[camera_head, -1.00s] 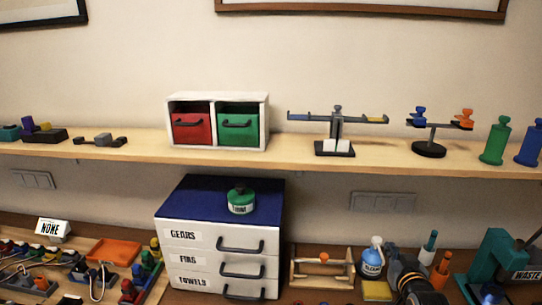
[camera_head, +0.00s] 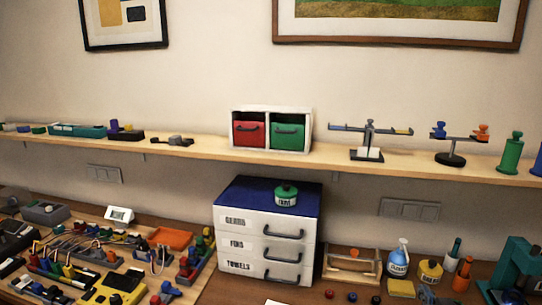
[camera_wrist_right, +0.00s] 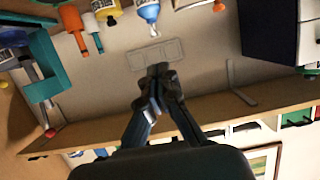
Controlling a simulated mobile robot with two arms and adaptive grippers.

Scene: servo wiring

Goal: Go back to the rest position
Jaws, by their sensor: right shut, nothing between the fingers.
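My right gripper (camera_wrist_right: 158,72) shows in the right wrist view, shut with nothing between its fingers. It points toward the wall, where a socket panel (camera_wrist_right: 155,55) lies beyond the fingertips. In that view the picture is turned over, so the shelf (camera_wrist_right: 110,112) runs below the fingers. In the head view the right gripper is at most a small dark patch at the bottom edge, too small to read. My left gripper is in neither view.
The head view shows a white drawer cabinet (camera_head: 230,252) with a green tin (camera_head: 286,195) on top. A long shelf (camera_head: 200,149) holds drawers and balances above.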

